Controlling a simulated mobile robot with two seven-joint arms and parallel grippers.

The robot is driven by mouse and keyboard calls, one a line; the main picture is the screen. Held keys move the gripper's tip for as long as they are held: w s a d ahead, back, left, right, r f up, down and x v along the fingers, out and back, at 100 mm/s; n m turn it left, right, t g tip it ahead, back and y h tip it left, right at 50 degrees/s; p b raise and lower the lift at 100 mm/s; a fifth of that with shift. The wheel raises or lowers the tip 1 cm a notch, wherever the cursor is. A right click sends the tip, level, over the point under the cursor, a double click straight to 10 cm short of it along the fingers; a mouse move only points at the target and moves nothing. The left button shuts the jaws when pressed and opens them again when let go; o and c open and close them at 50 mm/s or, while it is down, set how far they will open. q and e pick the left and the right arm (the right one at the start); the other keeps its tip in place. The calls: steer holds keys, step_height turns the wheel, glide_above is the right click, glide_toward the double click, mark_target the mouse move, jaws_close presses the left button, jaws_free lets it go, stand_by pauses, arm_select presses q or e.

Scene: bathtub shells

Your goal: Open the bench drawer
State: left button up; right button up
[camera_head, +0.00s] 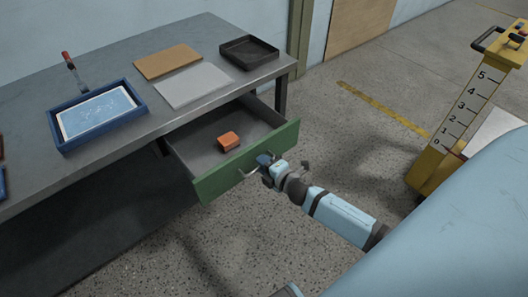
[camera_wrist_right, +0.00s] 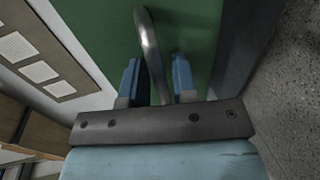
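The bench drawer (camera_head: 218,181) has a green front and stands pulled out from under the grey bench (camera_head: 200,103), its grey inside showing. An orange block (camera_head: 228,141) lies in it. A curved metal handle (camera_head: 247,173) is on the front; it also shows in the right wrist view (camera_wrist_right: 149,42). My right gripper (camera_head: 264,164) is at the handle. In the right wrist view its blue fingers (camera_wrist_right: 157,78) stand apart, one on each side of the handle bar, with a gap visible. My left gripper is not in view.
On the bench are a blue-framed tray (camera_head: 142,112), a brown board (camera_head: 167,61), a pale sheet (camera_head: 194,85) and a black tray (camera_head: 249,52). A yellow cart (camera_head: 456,140) with a number scale stands at the right. The floor before the drawer is clear.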

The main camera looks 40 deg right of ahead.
steer(key=shift+o, duration=0.5)
steer(key=shift+s, duration=0.1)
steer(key=v, duration=1.3)
steer(key=shift+s+p, duration=0.3)
steer(key=shift+p, duration=0.05)
steer(key=shift+d, duration=0.1)
